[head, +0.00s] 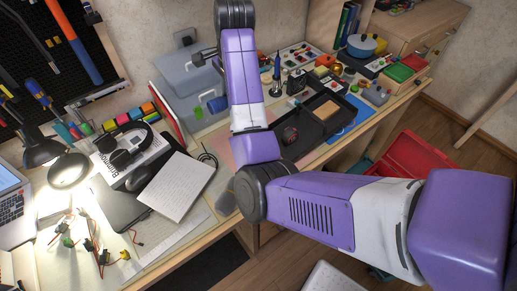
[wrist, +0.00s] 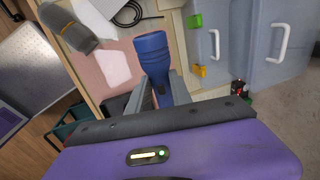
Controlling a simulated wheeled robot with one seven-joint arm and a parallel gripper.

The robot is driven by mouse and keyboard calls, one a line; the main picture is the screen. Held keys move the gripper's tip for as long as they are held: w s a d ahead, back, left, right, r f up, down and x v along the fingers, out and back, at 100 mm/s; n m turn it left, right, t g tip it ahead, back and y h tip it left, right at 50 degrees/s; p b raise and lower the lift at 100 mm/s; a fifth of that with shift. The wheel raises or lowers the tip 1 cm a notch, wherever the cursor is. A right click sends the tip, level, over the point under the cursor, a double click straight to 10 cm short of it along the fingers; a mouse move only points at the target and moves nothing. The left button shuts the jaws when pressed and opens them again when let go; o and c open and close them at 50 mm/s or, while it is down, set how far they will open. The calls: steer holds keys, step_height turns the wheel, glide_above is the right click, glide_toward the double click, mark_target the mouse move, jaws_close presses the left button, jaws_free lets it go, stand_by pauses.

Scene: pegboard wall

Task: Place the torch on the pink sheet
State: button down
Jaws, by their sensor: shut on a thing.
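The blue torch (wrist: 153,58) is between the two fingers of my gripper (wrist: 160,92) in the wrist view, its wide head pointing up in the picture. My gripper is shut on it. The pink sheet (wrist: 88,52) lies on the bench to the left of the torch in that view, with a pale patch on it.
A grey-blue case (head: 185,82) with green and yellow clips stands behind the sheet. A black tray (head: 318,128) is right of the forearm. A notebook (head: 175,186) and a black cable (head: 208,158) lie to the left. A red open toolbox (head: 410,160) stands beyond the bench's front edge.

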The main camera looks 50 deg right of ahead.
steer(key=s+x, duration=0.1)
steer(key=x, duration=0.5)
steer(key=s+x, duration=0.2)
steer(key=x, duration=0.5)
steer(key=s+a+f+x, duration=0.1)
steer(key=x, duration=0.5)
steer(key=shift+s+f, duration=0.2)
steer(key=shift+f, duration=0.1)
steer(key=shift+f, duration=0.1)
steer(key=c, duration=1.2)
jaws_free()
steer(key=shift+o, duration=0.2)
steer(key=v, duration=1.2)
